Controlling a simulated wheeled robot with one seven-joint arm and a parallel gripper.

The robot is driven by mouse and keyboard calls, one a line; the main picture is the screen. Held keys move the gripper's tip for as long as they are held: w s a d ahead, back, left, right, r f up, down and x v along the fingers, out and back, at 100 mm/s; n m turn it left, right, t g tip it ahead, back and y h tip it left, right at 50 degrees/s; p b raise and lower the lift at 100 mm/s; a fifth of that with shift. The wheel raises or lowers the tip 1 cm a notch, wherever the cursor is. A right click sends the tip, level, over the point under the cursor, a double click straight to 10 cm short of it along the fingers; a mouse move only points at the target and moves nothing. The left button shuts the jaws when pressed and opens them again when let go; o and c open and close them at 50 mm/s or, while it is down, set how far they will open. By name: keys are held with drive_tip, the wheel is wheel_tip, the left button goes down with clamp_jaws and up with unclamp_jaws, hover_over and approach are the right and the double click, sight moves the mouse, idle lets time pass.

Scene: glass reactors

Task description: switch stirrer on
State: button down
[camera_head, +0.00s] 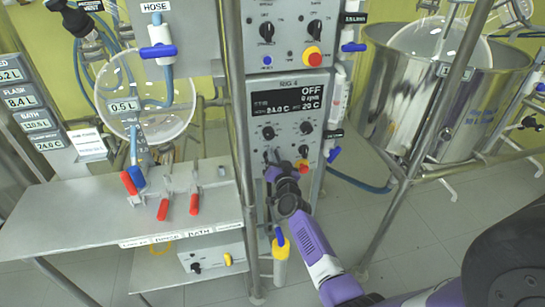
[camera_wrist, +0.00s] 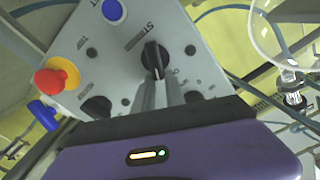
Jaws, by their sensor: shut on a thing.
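The control box labelled RIG 4 (camera_head: 290,108) is in the middle of the head view. Its display (camera_head: 288,100) reads OFF, 0 rpm, 24.0 C and 20 C. The black stirrer knob shows in the wrist view (camera_wrist: 154,58), beside a lettered label that appears to read STIRRER. My gripper (camera_head: 272,154) reaches up to the box's lower left from below. In the wrist view its two grey fingers (camera_wrist: 160,92) are closed on the knob, which partly hides behind them. The gripper covers part of the lower panel in the head view.
A red button on a yellow base (camera_wrist: 56,76) and a blue button (camera_wrist: 113,11) sit near the knob. A second black knob (camera_wrist: 96,107) is beside it. A bench (camera_head: 80,220) with red-handled valves stands left. A steel vessel (camera_head: 440,90) stands right behind rails.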

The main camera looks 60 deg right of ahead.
drive_tip(key=shift+s+a+f+m+y+b, duration=0.1)
drive_tip(key=shift+f+m+b, duration=0.3)
drive_tip(key=shift+m, duration=0.65)
drive_tip(key=shift+s+d+f+m+y+b, duration=0.1)
drive_tip(key=shift+f+m+b, duration=0.25)
drive_tip(key=shift+m, duration=0.65)
drive_tip(key=shift+a+f+m+y+b, duration=0.1)
drive_tip(key=shift+f+m+b, duration=0.3)
drive_tip(key=shift+m, duration=0.65)
drive_tip(key=c, duration=1.4)
unclamp_jaws()
drive_tip(key=shift+s+d+r, duration=0.1)
drive_tip(key=shift+d+r, duration=0.1)
drive_tip(key=shift+r, duration=0.1)
drive_tip(key=shift+p+v, duration=1.5)
drive_tip(key=shift+v, duration=2.45)
drive_tip(key=shift+f, duration=0.2)
